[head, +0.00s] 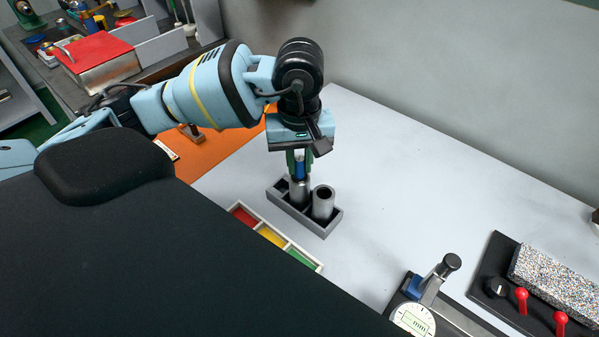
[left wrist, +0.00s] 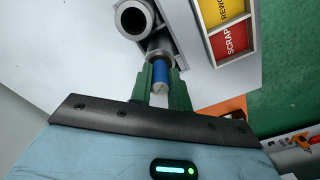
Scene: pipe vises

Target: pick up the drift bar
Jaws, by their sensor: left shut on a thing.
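The drift bar (head: 300,170) is a slim bar with a blue band. It stands in a grey holder (head: 325,232) on the white table. My left gripper (head: 299,165) points down from above and is shut on the bar at its blue band. In the left wrist view the blue band of the bar (left wrist: 162,73) sits between the green fingers of my left gripper (left wrist: 161,80), with a bare metal end toward the palm. Its far end meets a grey tube and is hidden there. My right gripper is in neither view.
A second grey tube (head: 323,203) stands beside the bar in the holder. A red, yellow and green sorting tray (head: 272,236) lies to the left. A gauge (head: 414,319) and a dark board with red knobs (head: 492,287) sit at lower right. Table behind the holder is clear.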

